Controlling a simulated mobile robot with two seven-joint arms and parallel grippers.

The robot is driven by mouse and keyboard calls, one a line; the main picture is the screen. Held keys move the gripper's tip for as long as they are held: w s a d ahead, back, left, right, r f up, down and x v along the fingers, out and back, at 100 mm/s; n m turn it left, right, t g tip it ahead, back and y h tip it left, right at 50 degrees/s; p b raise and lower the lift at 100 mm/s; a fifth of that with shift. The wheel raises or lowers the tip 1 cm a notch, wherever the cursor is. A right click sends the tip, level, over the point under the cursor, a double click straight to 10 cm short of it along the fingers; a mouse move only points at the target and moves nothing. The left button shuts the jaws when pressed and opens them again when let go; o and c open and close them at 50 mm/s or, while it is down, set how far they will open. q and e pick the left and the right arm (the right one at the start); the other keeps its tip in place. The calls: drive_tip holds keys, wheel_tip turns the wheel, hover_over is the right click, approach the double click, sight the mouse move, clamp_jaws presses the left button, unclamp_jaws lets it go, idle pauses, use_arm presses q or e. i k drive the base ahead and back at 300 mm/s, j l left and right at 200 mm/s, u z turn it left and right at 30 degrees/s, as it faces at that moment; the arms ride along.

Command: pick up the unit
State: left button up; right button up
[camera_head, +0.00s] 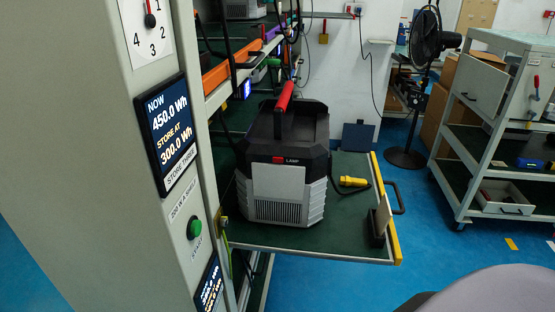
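The unit (283,165) is a boxy black and light grey case with a vented front and a dark top. It stands upright on a pulled-out green shelf (345,240) of the rack. Its carry handle (285,97) stands up from the top with a red grip. A small red patch and a label show on its front. Neither of my grippers is in view. A grey rounded part, probably mine, fills the bottom right corner.
A yellow connector (353,181) with a dark cable and a small card holder (378,228) share the shelf. The rack post (120,150) with displays stands close at left. A fan (428,45) and a cart (490,120) stand beyond. Blue floor is free between shelf and cart.

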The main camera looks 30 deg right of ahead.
sight(283, 182)
drive_tip(key=l+u, duration=0.2)
drive_tip(key=l, duration=0.15)
drive_tip(key=k+l+u, duration=0.15)
drive_tip(key=l, duration=0.2)
drive_tip(key=k+l, duration=0.1)
drive_tip(key=l, duration=0.3)
drive_tip(key=l+u, duration=0.1)
drive_tip(key=l, duration=0.25)
drive_tip(key=k+l+u, duration=0.1)
drive_tip(key=l, duration=0.3)
drive_tip(key=k+l, duration=0.2)
drive_tip(key=l, duration=0.15)
